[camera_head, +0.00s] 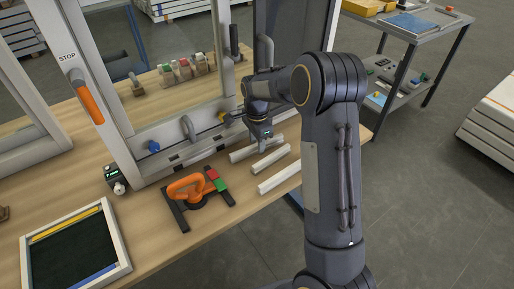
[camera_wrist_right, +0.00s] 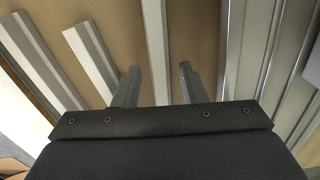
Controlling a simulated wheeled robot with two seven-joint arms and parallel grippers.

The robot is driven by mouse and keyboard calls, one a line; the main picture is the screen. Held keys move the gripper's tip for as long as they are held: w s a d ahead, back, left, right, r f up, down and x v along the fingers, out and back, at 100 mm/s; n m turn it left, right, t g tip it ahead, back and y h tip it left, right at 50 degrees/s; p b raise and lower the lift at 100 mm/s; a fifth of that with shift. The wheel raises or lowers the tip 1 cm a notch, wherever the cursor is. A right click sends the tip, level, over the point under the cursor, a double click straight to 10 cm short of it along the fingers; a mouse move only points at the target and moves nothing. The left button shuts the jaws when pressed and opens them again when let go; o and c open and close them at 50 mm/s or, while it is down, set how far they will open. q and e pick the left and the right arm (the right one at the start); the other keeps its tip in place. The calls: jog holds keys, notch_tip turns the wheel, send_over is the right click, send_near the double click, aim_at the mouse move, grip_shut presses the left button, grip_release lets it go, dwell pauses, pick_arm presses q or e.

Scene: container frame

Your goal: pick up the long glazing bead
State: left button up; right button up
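Three white glazing beads lie side by side on the wooden table. In the head view, the bead nearest the frame (camera_head: 240,155) looks longest and passes under my right gripper (camera_head: 263,147); a middle bead (camera_head: 268,162) and a near bead (camera_head: 279,178) lie in front. In the right wrist view, my right gripper (camera_wrist_right: 157,80) is open, its fingers on either side of the long bead (camera_wrist_right: 155,40), which runs out of the top edge. The two other beads, (camera_wrist_right: 90,55) and (camera_wrist_right: 38,62), lie left of the fingers. Contact cannot be told. My left gripper is not in view.
The upright white frame (camera_head: 165,165) stands close behind the beads; its profile (camera_wrist_right: 238,50) lies right of the fingers. An orange-handled tool (camera_head: 190,187) sits left of the beads. A dark-bottomed tray (camera_head: 75,250) is at front left. A grey cart (camera_head: 415,30) stands back right.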

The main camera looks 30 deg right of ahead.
jog(key=shift+c, duration=0.5)
grip_shut()
jog(key=shift+r, duration=0.1)
